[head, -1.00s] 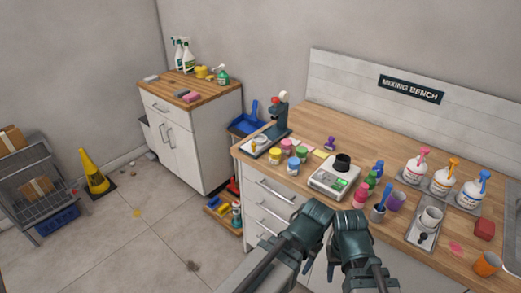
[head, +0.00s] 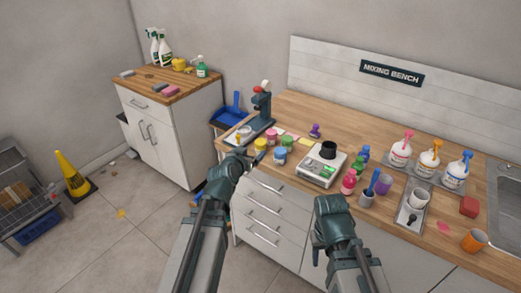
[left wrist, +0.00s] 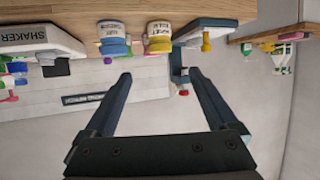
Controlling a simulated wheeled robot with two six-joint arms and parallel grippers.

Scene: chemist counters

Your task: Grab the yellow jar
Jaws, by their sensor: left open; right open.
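The yellow jar (head: 260,144) stands near the left front corner of the wooden bench. The left wrist view, which is upside down, shows it as a labelled jar with a yellow lid (left wrist: 159,46). My left gripper (head: 243,158) is at the bench's front left edge, close to the jar but apart from it. In the left wrist view its open fingers (left wrist: 159,74) are empty, with the yellow jar beyond the gap between them. My right gripper (head: 328,205) is in front of the drawers, below the counter edge; its fingers are hard to make out.
A blue jar (head: 280,156) stands right beside the yellow one, with pink and green jars behind. A dark stand-like device (head: 262,105) is behind left. Pump bottles (head: 428,161) stand further right.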

